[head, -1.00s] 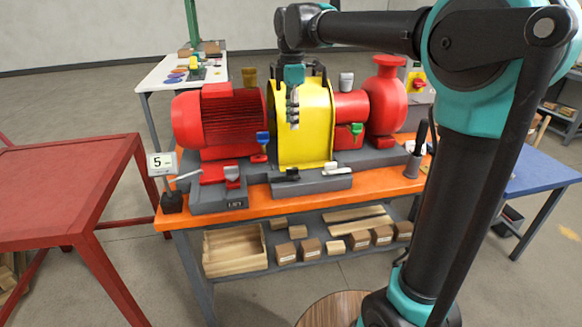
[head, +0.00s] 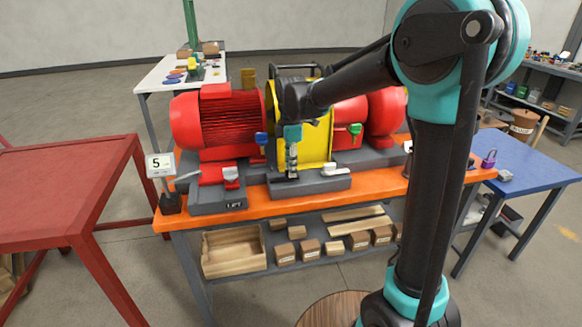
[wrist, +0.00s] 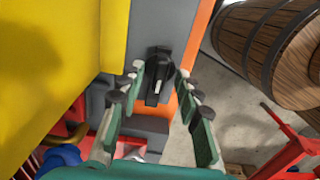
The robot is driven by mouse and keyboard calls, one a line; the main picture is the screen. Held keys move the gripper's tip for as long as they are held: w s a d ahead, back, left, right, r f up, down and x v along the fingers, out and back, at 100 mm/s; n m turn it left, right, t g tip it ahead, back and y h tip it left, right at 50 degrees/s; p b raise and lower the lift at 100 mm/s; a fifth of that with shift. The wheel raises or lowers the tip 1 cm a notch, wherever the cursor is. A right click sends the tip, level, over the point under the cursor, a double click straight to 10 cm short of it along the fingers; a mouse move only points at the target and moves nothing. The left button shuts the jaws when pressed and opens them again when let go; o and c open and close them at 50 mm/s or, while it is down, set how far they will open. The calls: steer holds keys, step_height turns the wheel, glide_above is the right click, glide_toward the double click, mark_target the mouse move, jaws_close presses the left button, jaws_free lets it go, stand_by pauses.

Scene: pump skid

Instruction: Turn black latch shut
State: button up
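The black latch (wrist: 157,72) shows in the wrist view on a grey block beside the yellow guard (wrist: 40,70). Its handle points toward the bottom of the picture. My gripper (wrist: 160,88) is open, with one finger on each side of the latch's handle in that view. I cannot tell whether either finger touches it. In the head view my gripper (head: 292,172) points down in front of the yellow guard (head: 318,145), low over the grey block (head: 318,184), and mostly hides the latch.
A white-handled latch (head: 332,168) sits to the right on the same block. A blue handle (head: 262,138) and a green handle (head: 354,130) stand close by. The red motor (head: 215,122) is to the left. The orange bench edge (head: 260,212) lies in front.

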steer(key=shift+f, duration=0.25)
jaws_close()
stand_by(0.3)
